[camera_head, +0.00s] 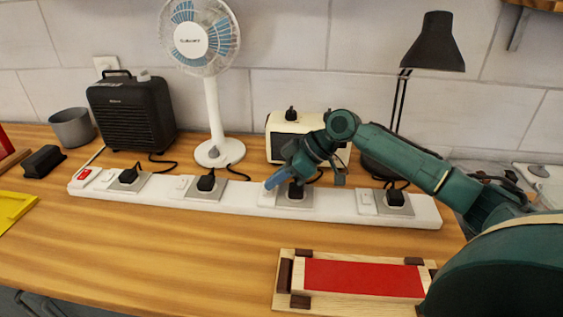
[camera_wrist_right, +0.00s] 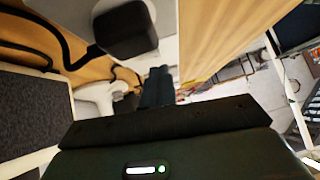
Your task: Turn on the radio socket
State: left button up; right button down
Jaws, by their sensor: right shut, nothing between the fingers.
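A long white power strip (camera_head: 235,203) lies on the bench with several sockets, each with a small switch beside a black plug. The cream radio (camera_head: 280,145) stands behind the third socket from the left, partly hidden by my right arm. That socket's plug (camera_head: 296,190) sits just right of its switch (camera_head: 267,198). My right gripper (camera_head: 270,185) is shut and empty, its tip pointing down at or just above this switch. I cannot tell whether it touches. In the right wrist view the closed fingers (camera_wrist_right: 158,86) are beside a black plug (camera_wrist_right: 125,30). My left gripper is not in view.
A red switch (camera_head: 87,174) is at the strip's left end. A black heater (camera_head: 132,112), a white fan (camera_head: 211,110) and a black lamp (camera_head: 433,45) stand behind the strip. A wooden frame with a red panel (camera_head: 360,278) lies in front. The bench front left of it is clear.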

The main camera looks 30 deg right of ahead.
jog(key=shift+f, duration=0.5)
jog(key=shift+s+a, duration=0.1)
jog(key=shift+s+f, duration=0.1)
jog(key=shift+f, duration=0.2)
jog(key=shift+w+d+r, duration=0.2)
jog(key=shift+w, duration=0.15)
jog(key=shift+w+d, duration=0.3)
jog(key=shift+w, duration=0.05)
jog(key=shift+r, duration=0.1)
